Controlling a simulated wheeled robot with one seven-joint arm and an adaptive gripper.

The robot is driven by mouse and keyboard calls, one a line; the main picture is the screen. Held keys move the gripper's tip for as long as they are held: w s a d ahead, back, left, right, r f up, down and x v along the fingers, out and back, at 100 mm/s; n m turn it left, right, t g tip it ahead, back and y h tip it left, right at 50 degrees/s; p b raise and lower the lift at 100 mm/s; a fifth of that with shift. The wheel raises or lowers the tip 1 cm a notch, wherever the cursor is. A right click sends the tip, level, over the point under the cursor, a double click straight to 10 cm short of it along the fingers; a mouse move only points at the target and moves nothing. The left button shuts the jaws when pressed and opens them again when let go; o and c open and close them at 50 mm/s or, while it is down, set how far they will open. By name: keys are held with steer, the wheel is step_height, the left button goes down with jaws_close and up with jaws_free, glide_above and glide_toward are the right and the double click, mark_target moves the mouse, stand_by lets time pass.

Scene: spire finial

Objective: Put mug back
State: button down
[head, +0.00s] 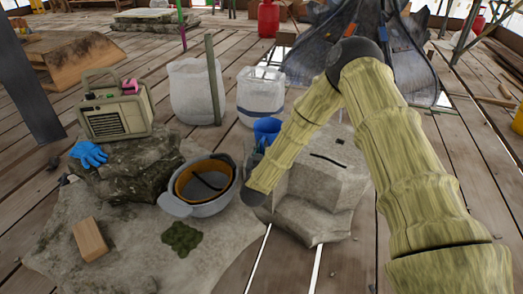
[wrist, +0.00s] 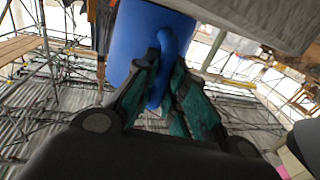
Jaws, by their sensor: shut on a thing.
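The blue mug (head: 266,130) shows in the head view, partly hidden behind my arm, beside the pale stone block. In the wrist view the mug (wrist: 140,38) fills the upper middle, its handle curving down toward me. My gripper (wrist: 165,85) has its teal-padded fingers closed on the mug's handle, one finger on each side. My arm covers the gripper in the head view. I cannot tell whether the mug's base touches anything.
The pale stone block (head: 322,178) is right of the mug; its edge (wrist: 275,18) is close by in the wrist view. White buckets (head: 190,90) stand behind.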

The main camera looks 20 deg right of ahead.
steer(key=c, duration=1.5)
jaws_free()
steer(key=shift+s+r, duration=0.1)
steer(key=shift+s, duration=0.05)
steer(key=p+v, duration=0.5)
steer(key=v, duration=0.6)
steer(key=shift+s+a, duration=0.2)
steer(key=shift+s, duration=0.15)
